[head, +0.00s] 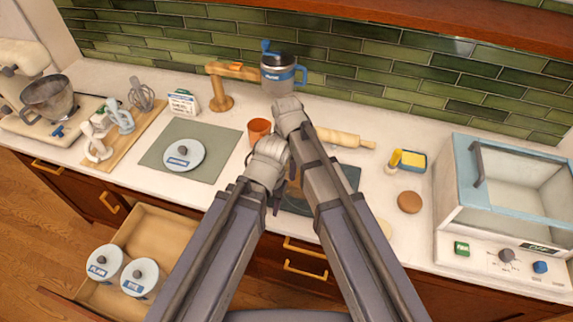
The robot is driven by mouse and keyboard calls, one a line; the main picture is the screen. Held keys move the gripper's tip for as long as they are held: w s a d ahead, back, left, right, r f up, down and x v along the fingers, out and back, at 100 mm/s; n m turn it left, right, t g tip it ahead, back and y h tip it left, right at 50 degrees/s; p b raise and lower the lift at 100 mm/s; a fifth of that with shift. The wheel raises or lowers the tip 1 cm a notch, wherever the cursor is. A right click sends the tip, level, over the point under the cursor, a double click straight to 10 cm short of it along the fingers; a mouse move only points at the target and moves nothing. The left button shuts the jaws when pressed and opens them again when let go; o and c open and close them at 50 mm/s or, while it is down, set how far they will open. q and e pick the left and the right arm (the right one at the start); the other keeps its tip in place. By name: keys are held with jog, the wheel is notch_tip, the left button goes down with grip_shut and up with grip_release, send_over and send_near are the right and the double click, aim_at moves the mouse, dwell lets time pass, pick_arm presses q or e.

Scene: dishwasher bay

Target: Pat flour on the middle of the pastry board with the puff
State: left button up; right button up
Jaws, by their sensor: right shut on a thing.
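The dark board (350,177), which I take for the pastry board, lies at the middle of the counter, mostly covered by my arms. My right gripper (288,182) is over the board's left part and is partly hidden by the arm links. It is shut on a small brown thing (295,192), probably the puff, of which only a little shows. I cannot tell if it touches the board. My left gripper (275,203) is crowded against the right arm, and its fingers cannot be made out clearly. No flour mark can be made out.
An orange cup (258,130) and a rolling pin (345,138) are close behind the arms. A brown disc (409,202) lies right. An open drawer (160,235) juts out at left.

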notch_tip(320, 180, up, 3)
jog(key=p, duration=0.3)
pick_arm(q)
notch_tip(320, 180, up, 3)
jog(key=shift+f, duration=0.1)
dwell(0.7)
